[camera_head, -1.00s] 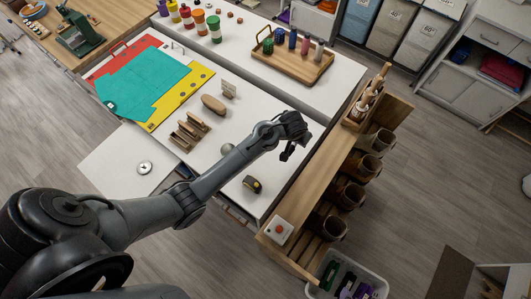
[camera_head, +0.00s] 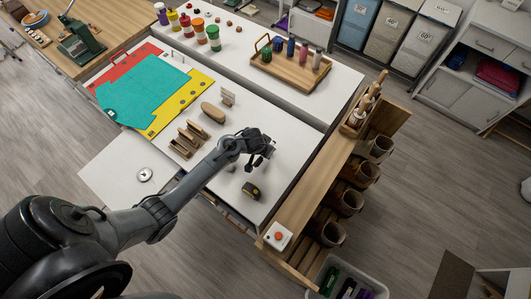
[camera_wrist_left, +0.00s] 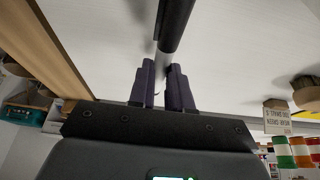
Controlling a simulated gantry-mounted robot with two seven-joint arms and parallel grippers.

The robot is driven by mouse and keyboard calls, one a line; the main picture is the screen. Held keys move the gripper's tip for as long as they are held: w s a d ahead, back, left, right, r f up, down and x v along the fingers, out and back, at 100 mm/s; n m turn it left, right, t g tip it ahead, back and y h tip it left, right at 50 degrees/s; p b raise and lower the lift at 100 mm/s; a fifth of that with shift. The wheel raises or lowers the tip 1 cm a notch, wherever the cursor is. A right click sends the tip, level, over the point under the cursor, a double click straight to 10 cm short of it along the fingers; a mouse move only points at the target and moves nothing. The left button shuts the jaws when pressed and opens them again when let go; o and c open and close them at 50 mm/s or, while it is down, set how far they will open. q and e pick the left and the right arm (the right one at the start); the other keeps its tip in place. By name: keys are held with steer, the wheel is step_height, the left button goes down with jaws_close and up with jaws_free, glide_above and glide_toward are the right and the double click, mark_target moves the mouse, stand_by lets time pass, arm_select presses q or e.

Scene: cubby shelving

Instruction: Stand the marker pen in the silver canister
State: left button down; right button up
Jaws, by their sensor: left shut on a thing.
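My left gripper (camera_head: 262,163) is above the white worktable, near the tape measure. In the head view the pen is too small to make out against the dark gripper. I cannot identify the silver canister for certain; a small round silvery object (camera_head: 145,174) stands on the lower white side surface at left. My right gripper is not in view.
A yellow-black tape measure (camera_head: 251,189) lies close to the gripper. Wooden blocks (camera_head: 188,138), an oval brush (camera_head: 213,112) and a small card (camera_head: 228,97) stand behind. A wooden shelf (camera_head: 318,185) with several mugs runs along the right. A teal mat (camera_head: 145,90) covers the back left.

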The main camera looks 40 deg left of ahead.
arm_select(q)
step_height(320, 180, down, 3)
steer(key=shift+f, duration=0.1)
steer(key=shift+f, duration=0.15)
steer(key=c, duration=1.1)
jaws_free()
steer(key=shift+o, duration=0.2)
